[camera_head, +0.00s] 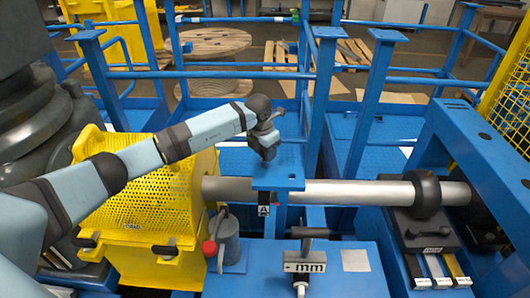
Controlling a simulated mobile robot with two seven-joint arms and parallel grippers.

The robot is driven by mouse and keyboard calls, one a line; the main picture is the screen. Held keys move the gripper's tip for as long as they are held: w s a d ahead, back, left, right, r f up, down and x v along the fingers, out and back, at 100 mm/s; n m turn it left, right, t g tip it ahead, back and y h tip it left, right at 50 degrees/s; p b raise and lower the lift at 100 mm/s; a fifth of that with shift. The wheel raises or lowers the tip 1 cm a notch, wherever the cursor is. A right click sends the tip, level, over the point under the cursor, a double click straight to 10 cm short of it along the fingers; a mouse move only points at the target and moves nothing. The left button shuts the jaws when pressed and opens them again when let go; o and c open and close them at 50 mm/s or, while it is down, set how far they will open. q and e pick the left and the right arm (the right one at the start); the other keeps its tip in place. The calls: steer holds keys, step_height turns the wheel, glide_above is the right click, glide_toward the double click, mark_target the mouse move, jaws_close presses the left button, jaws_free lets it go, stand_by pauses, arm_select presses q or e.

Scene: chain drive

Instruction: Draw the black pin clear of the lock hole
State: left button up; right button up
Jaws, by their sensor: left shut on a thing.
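My left gripper (267,153) points down just above a small blue plate (278,178) on top of a blue post. It is shut on the black pin, which I cannot tell apart from the dark fingers around it. The lock hole is hidden under the gripper, and I cannot tell how deep the pin sits. My right gripper is not in view.
A grey shaft (340,193) runs behind the post to a dark collar (426,194). A yellow perforated guard (135,200) stands left. A grey can (228,240) and a block marked mm (304,261) stand on the blue bench (345,285). Blue rails (240,74) rise behind.

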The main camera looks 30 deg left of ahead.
arm_select(q)
steer(key=shift+r+p, duration=0.45)
steer(key=shift+r, duration=0.5)
steer(key=shift+r+p, duration=0.9)
steer(key=shift+r, duration=0.8)
steer(key=shift+r+p, duration=1.45)
steer(key=shift+r, duration=1.4)
